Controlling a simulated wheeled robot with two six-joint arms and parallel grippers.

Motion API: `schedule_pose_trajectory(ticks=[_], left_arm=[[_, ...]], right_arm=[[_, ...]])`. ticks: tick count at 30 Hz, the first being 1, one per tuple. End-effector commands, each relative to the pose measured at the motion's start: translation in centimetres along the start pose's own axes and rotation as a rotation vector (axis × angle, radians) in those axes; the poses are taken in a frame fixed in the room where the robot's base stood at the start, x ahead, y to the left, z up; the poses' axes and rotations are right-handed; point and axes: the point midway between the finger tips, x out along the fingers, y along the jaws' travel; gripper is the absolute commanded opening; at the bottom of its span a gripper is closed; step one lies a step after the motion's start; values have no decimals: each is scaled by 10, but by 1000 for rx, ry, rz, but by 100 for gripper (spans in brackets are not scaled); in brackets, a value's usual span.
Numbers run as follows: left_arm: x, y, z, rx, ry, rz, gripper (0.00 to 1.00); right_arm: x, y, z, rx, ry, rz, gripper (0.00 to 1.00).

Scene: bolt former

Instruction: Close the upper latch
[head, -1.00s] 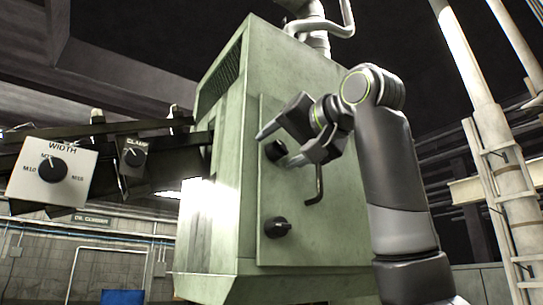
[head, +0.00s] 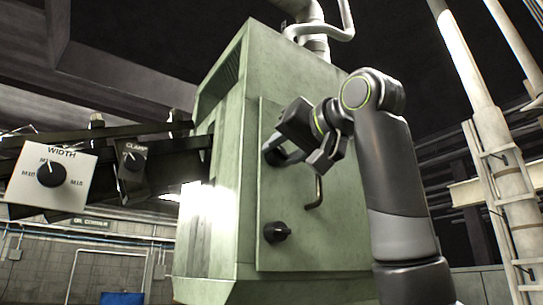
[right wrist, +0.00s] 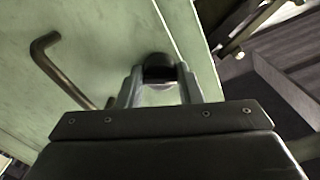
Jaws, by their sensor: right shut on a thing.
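The upper latch (right wrist: 158,68) is a dark round knob on the green door panel. In the right wrist view it sits between the two fingertips of my right gripper (right wrist: 160,88), which is shut on it. In the head view my right gripper (head: 281,158) reaches the upper part of the panel (head: 310,240) and its fingers largely cover the latch. The lower latch (head: 277,230) is a similar black knob below, clear of the gripper. My left gripper is not in view.
A bent metal handle (head: 317,190) stands out from the panel close to my right gripper and also shows in the right wrist view (right wrist: 62,72). A WIDTH dial box (head: 50,178) and a CLAMP dial (head: 133,160) are at the left. Pipes (head: 500,150) stand at the far right.

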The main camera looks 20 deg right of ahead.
Motion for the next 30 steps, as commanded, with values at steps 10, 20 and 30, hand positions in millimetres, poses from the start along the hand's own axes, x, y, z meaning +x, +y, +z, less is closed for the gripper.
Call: schedule_pose_trajectory(ticks=[10,20,30], left_arm=[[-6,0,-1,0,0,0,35],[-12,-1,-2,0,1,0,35],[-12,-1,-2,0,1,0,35]], right_arm=[[0,0,0,-229,0,0,0],[0,0,0,-515,-1,0,0],[0,0,0,-534,-1,0,44]])
